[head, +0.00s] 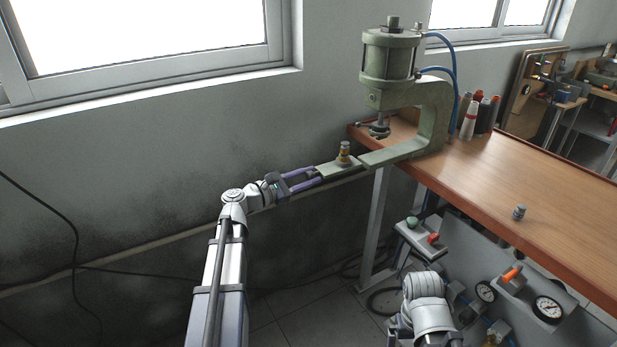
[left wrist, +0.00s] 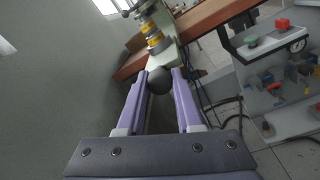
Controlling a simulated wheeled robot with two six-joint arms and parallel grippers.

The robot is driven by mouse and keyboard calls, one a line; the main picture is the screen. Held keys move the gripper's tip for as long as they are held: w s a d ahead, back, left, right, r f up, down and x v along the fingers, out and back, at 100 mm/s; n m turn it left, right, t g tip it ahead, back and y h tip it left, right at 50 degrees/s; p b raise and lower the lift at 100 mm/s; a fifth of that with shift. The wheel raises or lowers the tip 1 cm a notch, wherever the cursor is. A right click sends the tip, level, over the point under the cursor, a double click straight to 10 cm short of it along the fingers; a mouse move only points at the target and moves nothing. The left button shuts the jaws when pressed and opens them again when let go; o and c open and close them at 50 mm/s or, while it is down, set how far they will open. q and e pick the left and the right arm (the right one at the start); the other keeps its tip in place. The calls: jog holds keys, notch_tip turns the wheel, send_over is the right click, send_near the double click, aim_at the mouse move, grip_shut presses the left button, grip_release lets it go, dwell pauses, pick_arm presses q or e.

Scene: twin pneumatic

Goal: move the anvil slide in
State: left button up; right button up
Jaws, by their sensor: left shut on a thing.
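The green pneumatic press (head: 436,105) stands at the table's far left corner. Its anvil slide (head: 328,171) sticks out to the left of the press frame, clear of the ram (head: 379,128). A small brass-and-grey part (head: 344,153) stands upright on the slide; it also shows in the left wrist view (left wrist: 153,36). My left gripper (head: 317,177) is at the slide's outer end. In the left wrist view its purple fingers are shut on the slide's dark round knob (left wrist: 159,81). My right arm shows low in the head view, but its gripper cannot be made out.
The wooden table (head: 540,185) carries a small metal part (head: 519,212) and several bottles (head: 470,118) behind the press. Below its edge are a button box (head: 422,238) and a panel with gauges (head: 547,308). A grey wall runs close behind my left arm.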

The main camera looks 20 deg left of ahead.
aim_at(320, 174)
pick_arm(q)
grip_shut()
dwell(0.8)
jog(key=x, duration=1.2)
jog(key=shift+w+d, duration=0.15)
jog(key=shift+d, duration=0.35)
jog(key=shift+r, duration=0.1)
jog(key=shift+w, duration=0.1)
jog(key=shift+o, duration=2.1)
grip_release()
jog(key=shift+d, duration=0.1)
jog(key=o, duration=0.4)
jog(key=shift+d, duration=0.1)
jog(key=shift+c, duration=0.2)
jog(key=shift+s, duration=0.5)
jog(key=v, duration=0.7)
jog(key=shift+w+a, duration=0.1)
jog(key=shift+a, duration=0.3)
